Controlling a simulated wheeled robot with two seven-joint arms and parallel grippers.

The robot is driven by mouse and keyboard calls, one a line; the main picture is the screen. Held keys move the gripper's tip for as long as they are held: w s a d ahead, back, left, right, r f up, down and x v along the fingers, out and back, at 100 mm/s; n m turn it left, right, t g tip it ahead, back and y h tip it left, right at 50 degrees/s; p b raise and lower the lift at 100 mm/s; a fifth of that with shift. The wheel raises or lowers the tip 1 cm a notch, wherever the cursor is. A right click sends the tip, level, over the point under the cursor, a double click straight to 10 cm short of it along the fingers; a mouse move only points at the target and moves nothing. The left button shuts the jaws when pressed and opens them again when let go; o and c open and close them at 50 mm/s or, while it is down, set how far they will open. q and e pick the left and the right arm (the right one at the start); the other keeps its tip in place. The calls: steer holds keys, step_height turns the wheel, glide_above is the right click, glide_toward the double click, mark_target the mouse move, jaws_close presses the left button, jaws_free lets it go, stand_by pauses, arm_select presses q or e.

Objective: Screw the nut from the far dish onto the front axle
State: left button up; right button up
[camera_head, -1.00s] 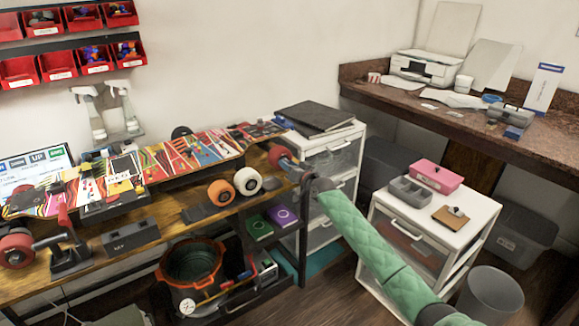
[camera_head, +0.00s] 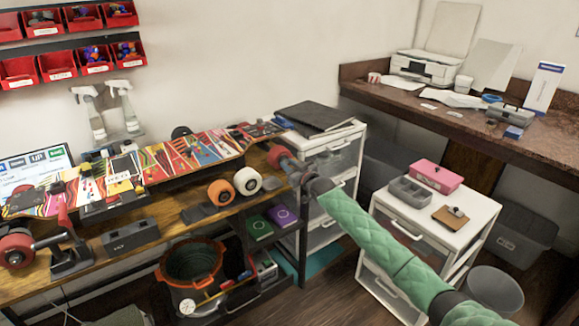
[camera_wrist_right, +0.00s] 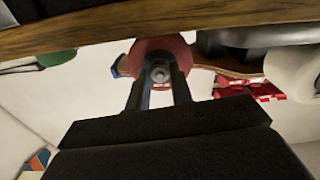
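The skateboard (camera_head: 180,160) lies upside down along the workbench, its patterned underside up. A red wheel (camera_head: 280,157) shows at its right end, and the right wrist view shows a red wheel (camera_wrist_right: 150,50) with a grey metal nut (camera_wrist_right: 159,73) at its centre on the axle end. My right gripper (camera_head: 298,176) is at that wheel. In the right wrist view its two fingers (camera_wrist_right: 160,80) close in on both sides of the nut and appear to grip it. The axle thread is hidden. I cannot make out the far dish. My left gripper is out of view.
An orange wheel (camera_head: 220,192) and a white wheel (camera_head: 247,180) stand on the bench's front edge. A grey box (camera_head: 130,236) is further left. A drawer unit (camera_head: 325,155) stands close behind my right gripper. A white cabinet (camera_head: 478,222) stands right of my right arm.

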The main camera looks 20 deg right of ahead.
steer(key=shift+c, duration=0.3)
steer(key=m, duration=0.4)
steer(key=shift+m, duration=0.9)
steer(key=shift+m, duration=1)
steer(key=m, duration=0.3)
steer(key=shift+m, duration=0.4)
